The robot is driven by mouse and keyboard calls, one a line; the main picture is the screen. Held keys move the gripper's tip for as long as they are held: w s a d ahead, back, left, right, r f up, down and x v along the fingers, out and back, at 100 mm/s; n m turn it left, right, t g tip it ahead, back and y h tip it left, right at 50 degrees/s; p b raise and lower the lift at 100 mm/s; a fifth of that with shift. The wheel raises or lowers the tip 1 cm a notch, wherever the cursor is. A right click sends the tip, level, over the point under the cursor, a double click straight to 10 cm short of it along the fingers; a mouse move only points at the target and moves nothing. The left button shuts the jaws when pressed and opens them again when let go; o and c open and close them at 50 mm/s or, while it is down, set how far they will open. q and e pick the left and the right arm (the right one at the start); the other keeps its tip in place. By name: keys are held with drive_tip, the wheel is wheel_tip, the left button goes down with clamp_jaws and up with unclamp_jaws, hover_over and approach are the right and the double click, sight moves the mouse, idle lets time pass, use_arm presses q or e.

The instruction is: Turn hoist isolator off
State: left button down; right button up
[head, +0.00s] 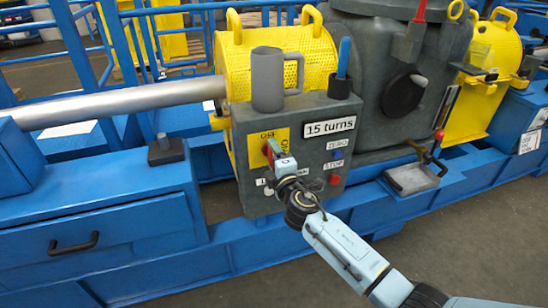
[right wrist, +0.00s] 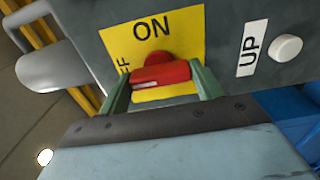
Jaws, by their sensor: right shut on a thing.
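The hoist isolator is a red knob (right wrist: 160,75) on a yellow plate (right wrist: 185,38), on the front of a grey control box (head: 255,190). In the right wrist view ON is printed above the knob; a partly hidden mark, probably OFF, is at its left. The knob's bar lies nearly level in that view, with a white stripe on its left half. My right gripper (right wrist: 162,85) is shut on the knob, one green finger at each end of the bar. In the head view this gripper (head: 272,155) hides most of the knob. My left gripper is not in view.
A grey jug (head: 267,80) and a dark cup (head: 341,86) with a blue handle stand on the box. A "15 turns" sign (head: 330,127), a blue button (head: 337,154) and a red button (head: 334,180) are to the right. A white button (right wrist: 286,47) sits beside the UP label.

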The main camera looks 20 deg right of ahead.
idle(0.3)
drive_tip(key=o, duration=1)
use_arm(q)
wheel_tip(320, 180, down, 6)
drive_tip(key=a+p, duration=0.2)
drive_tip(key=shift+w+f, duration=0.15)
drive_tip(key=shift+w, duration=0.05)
use_arm(e)
drive_tip(key=shift+s+d, duration=0.15)
drive_tip(key=shift+s, duration=3.2)
drive_tip(key=shift+s+d, duration=0.1)
drive_tip(key=shift+s, duration=3.25)
drive_tip(key=shift+f, duration=0.1)
